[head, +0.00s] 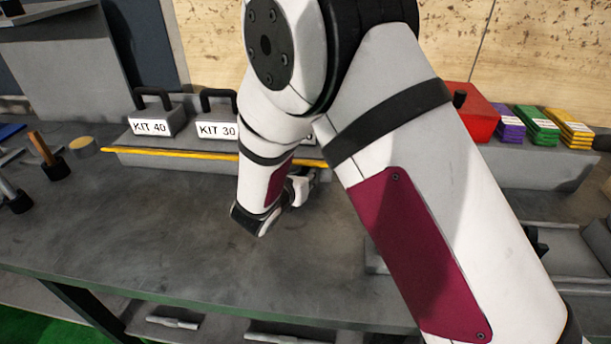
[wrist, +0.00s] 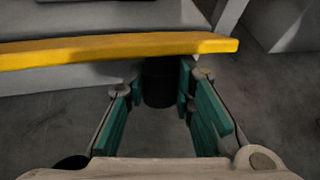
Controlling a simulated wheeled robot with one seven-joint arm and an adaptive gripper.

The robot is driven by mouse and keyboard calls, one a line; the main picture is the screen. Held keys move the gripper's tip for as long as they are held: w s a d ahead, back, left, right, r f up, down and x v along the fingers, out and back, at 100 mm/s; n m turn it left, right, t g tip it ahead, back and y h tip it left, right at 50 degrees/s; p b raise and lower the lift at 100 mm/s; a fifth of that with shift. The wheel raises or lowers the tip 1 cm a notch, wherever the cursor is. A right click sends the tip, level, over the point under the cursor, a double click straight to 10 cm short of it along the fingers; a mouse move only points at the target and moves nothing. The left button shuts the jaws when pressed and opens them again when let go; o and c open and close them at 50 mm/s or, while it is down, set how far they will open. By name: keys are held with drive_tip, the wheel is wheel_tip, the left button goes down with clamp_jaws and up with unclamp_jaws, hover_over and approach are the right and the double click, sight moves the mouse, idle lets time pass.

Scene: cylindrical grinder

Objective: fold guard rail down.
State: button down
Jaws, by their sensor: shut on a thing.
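The guard rail (head: 200,154) is a long yellow bar along the front of the grey kit rack in the head view. It crosses the upper part of the wrist view (wrist: 110,48), with its right end in sight. A dark cylindrical grip (wrist: 160,82) shows just below the rail, close to its right end. My gripper (wrist: 172,95) has its green-padded fingers on either side of this grip and is shut on it. How the grip joins the rail is hard to see. In the head view my arm hides the rail's right part and most of the gripper.
Blocks labelled KIT 40 (head: 151,121) and KIT 30 (head: 217,123) stand behind the rail. A red box (head: 473,115) and coloured stacks (head: 540,128) are at right. The grey bench top (head: 130,220) is clear in front.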

drive_tip(key=shift+w+f+t+b, duration=0.2)
drive_tip(key=shift+f+t+b, duration=0.45)
drive_tip(key=shift+b, duration=1.15)
drive_tip(key=t+b, duration=0.1)
drive_tip(key=b, duration=0.1)
drive_tip(key=shift+w+m+h+b, duration=0.1)
drive_tip(key=shift+m+h+b, duration=0.2)
drive_tip(key=shift+b, duration=0.05)
drive_tip(key=shift+t, duration=0.25)
drive_tip(key=shift+r, duration=0.1)
drive_tip(key=c, duration=1.3)
unclamp_jaws()
drive_tip(key=shift+c, duration=0.2)
drive_tip(key=v, duration=1.2)
